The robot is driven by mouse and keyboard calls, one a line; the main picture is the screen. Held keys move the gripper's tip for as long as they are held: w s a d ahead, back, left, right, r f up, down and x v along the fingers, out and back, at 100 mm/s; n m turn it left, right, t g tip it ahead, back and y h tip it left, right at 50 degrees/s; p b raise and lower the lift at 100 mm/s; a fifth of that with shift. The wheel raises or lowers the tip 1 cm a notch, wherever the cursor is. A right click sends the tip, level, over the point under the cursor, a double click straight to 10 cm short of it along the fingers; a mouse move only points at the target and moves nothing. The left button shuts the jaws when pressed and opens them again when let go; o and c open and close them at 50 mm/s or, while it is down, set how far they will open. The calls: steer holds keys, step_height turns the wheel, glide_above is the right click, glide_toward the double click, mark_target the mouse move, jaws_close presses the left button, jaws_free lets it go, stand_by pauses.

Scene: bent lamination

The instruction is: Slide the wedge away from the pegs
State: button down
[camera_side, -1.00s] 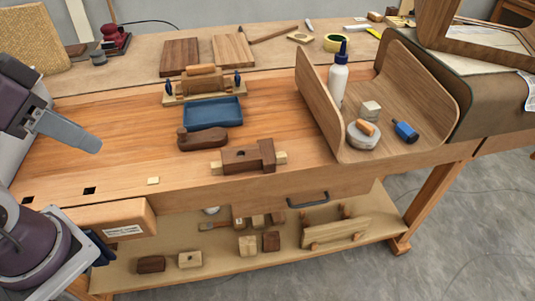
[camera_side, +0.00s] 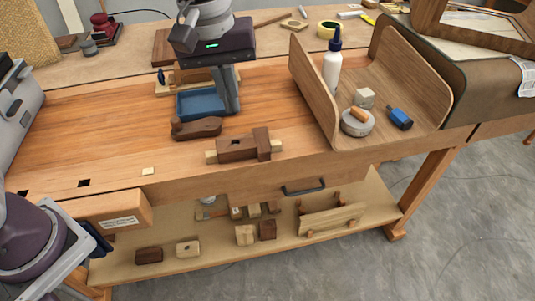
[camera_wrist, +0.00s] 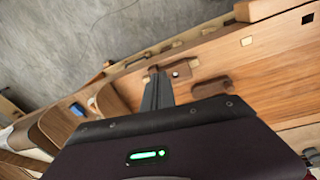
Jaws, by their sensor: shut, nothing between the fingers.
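My gripper (camera_side: 231,111) is shut and empty, pointing down at the right end of the blue tray (camera_side: 190,107). I cannot tell whether it touches the tray. Its fingers also show in the wrist view (camera_wrist: 154,76). A dark wooden block with pale bar ends (camera_side: 236,150) lies on the bench, nearer the front edge and apart from the gripper; it shows in the wrist view (camera_wrist: 181,69) too. I cannot tell which piece is the wedge. A pale board with brown pegs (camera_side: 331,219) lies on the lower shelf. Part of the fixture behind the tray is hidden by my gripper.
A dark shaped wooden tool (camera_side: 196,128) lies just in front of the tray. To the right, a curved wooden form (camera_side: 314,85) holds a white bottle (camera_side: 332,70), a round grey piece (camera_side: 357,124) and a blue tool (camera_side: 400,118).

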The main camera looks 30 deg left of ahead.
mark_target(260, 134)
steer(key=w+d+f+n+g, duration=0.1)
steer(key=w+d+f, duration=0.15)
steer(key=f, duration=0.25)
steer(key=w+d+f+n, duration=0.1)
steer(key=d+f, duration=0.3)
steer(key=f, duration=0.1)
steer(key=shift+y, duration=0.3)
steer(key=f, duration=0.3)
steer(key=w+a+f, duration=0.1)
steer(key=f, duration=0.2)
steer(key=w+a+f, duration=0.1)
steer(key=f, duration=0.2)
steer(key=shift+w+a+f, duration=0.15)
steer(key=shift+w+f, duration=0.1)
steer(key=shift+w+a, duration=0.35)
steer(key=shift+w+a, duration=0.1)
steer(key=w+a, duration=0.5)
steer(key=shift+w+a, duration=0.25)
